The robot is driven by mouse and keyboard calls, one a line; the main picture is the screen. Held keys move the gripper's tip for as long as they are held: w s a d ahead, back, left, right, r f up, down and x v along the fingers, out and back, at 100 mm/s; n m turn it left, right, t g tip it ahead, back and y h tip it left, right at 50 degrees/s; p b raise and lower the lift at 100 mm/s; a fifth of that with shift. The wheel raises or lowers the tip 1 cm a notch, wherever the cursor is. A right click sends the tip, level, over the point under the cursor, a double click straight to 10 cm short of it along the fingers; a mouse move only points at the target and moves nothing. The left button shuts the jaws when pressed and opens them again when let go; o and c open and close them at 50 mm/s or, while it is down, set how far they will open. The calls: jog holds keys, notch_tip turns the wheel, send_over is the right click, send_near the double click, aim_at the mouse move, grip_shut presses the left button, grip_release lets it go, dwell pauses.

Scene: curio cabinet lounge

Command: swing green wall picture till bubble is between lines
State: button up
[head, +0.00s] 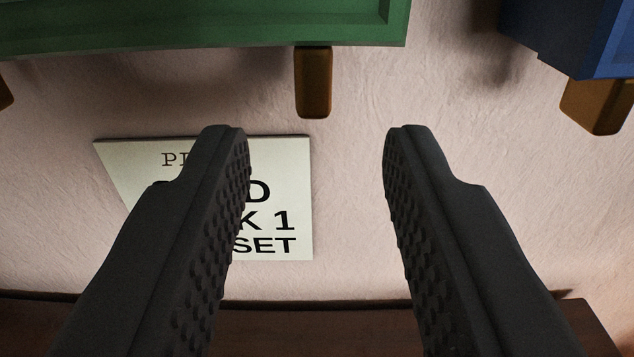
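The lower part of a green frame (250,32), which looks like the green wall picture, shows at the top left of the head view. Its bottom edge runs nearly level. A brown peg-like tab (313,82) hangs below its bottom edge, near the right corner. My gripper (316,140) is open and empty, with its fingertips below the frame and to either side of the tab. I see no contact with the tab. No bubble or lines are in view; the upper part of the picture is cut off.
A white card (285,165) with black print is on the pale wall (350,220) behind my left finger, partly hidden. A blue frame (600,40) with a brown tab (597,106) is at the upper right. A dark wooden ledge (320,330) runs along the bottom.

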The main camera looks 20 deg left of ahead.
jog(key=shift+p+v, duration=0.5)
jog(key=shift+v, duration=2.5)
notch_tip(320, 180, up, 23)
jog(key=d+m+h+p, duration=0.2)
jog(key=d+h, duration=0.1)
jog(key=h, duration=0.4)
jog(key=s+a+r+g+p, duration=0.1)
jog(key=s+a+r, duration=0.3)
jog(key=s+r, duration=0.4)
jog(key=s+a+r+m+y, duration=0.1)
jog(key=s+a+r, duration=0.3)
jog(key=s+r, duration=0.4)
jog(key=shift+s+r+g+p, duration=0.25)
jog(key=shift+r+g+p, duration=0.15)
jog(key=shift+r, duration=0.2)
